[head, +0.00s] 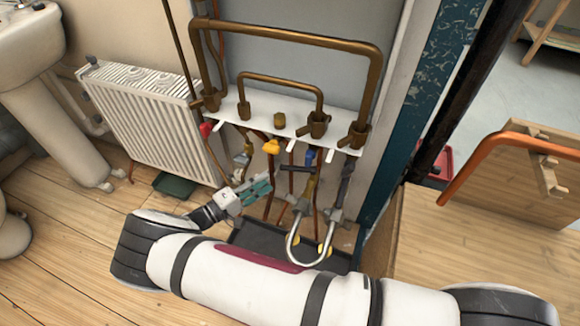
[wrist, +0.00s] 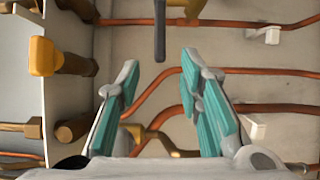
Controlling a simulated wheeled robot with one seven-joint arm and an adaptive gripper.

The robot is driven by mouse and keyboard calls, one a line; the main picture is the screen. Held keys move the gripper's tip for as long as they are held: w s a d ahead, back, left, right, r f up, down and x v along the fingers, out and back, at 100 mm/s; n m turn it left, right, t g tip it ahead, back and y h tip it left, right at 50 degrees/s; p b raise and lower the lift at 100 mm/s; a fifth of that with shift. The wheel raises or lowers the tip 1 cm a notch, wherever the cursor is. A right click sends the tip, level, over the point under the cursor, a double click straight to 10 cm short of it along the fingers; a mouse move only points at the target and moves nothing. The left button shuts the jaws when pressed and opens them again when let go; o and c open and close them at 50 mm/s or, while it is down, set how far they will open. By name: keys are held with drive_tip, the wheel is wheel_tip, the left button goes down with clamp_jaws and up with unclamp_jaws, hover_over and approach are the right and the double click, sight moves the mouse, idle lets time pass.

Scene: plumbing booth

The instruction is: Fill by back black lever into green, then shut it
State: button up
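A black lever (head: 298,168) sits crosswise below the white pipe shelf, among the valves. In the wrist view a dark bar (wrist: 159,30), which looks like this lever, hangs ahead of and between my fingertips, apart from them. A second dark grey handle or fitting (head: 347,170) is further right; I cannot tell which is the back one. A dark green tray (head: 174,186) lies on the floor by the radiator; its inside is too small to read. My gripper (head: 268,184), with teal pads, is left of the black lever. It is open and empty in the wrist view (wrist: 160,65).
A yellow handle (head: 271,147) is above my gripper, a red one (head: 205,130) to the left, and a blue one (head: 309,157) near the black lever. A curved steel spout (head: 292,250) hangs over a black tray (head: 245,237). Copper pipes (wrist: 265,108) run behind my fingers.

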sight(283, 170)
drive_tip(key=b+x, duration=0.1)
drive_tip(key=x, duration=0.8)
drive_tip(key=shift+w+d, duration=0.2)
clamp_jaws()
